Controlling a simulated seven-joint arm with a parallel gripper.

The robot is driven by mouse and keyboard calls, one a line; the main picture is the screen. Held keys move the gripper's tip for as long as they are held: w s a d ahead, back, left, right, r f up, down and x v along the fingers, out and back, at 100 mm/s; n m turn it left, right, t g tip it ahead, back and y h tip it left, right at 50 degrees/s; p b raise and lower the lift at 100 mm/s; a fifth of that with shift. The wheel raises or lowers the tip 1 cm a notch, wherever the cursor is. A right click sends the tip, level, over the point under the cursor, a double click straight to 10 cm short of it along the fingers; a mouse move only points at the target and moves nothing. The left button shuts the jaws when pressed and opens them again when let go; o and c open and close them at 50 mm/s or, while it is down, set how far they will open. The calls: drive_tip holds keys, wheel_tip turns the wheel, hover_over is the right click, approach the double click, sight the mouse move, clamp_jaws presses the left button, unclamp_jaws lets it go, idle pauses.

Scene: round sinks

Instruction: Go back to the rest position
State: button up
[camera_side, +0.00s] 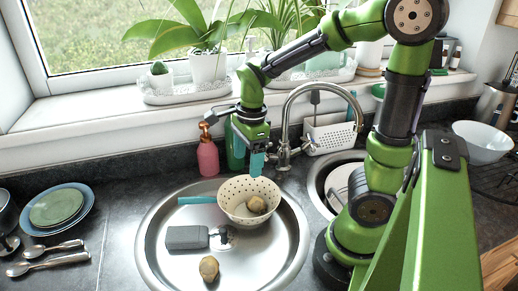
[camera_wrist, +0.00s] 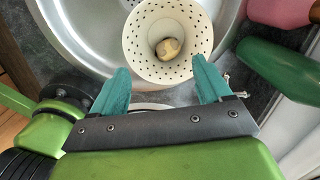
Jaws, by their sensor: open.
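My gripper (camera_side: 257,163) is open and empty, with its teal fingers just above the far rim of a cream perforated colander (camera_side: 236,210). In the wrist view my gripper (camera_wrist: 160,88) shows its two fingers spread apart, and the colander (camera_wrist: 134,44) lies beyond them. A potato (camera_side: 257,205) rests inside the colander; it also shows in the wrist view (camera_wrist: 168,48). The colander stands in the left round sink (camera_side: 160,256). A second potato (camera_side: 209,268) lies on the sink floor in front.
Behind stand a pink soap bottle (camera_side: 208,156), a green bottle (camera_side: 235,150) and the tap (camera_side: 284,150). Plants line the windowsill (camera_side: 110,112). Plates (camera_side: 57,207) and spoons (camera_side: 45,252) lie at left.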

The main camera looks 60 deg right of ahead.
drive_tip(key=s+a+r+n+t, duration=0.2)
drive_tip(key=a+r+n+t, duration=0.1)
drive_tip(key=n, duration=0.7)
drive_tip(key=s+a+r+n+t+y, duration=0.1)
drive_tip(key=s+a+r+n+t, duration=0.2)
drive_tip(key=n, duration=0.7)
wheel_tip(320, 180, up, 3)
drive_tip(key=shift+a+r+n, duration=0.2)
drive_tip(key=shift+a+n, duration=0.2)
drive_tip(key=shift+a, duration=0.6)
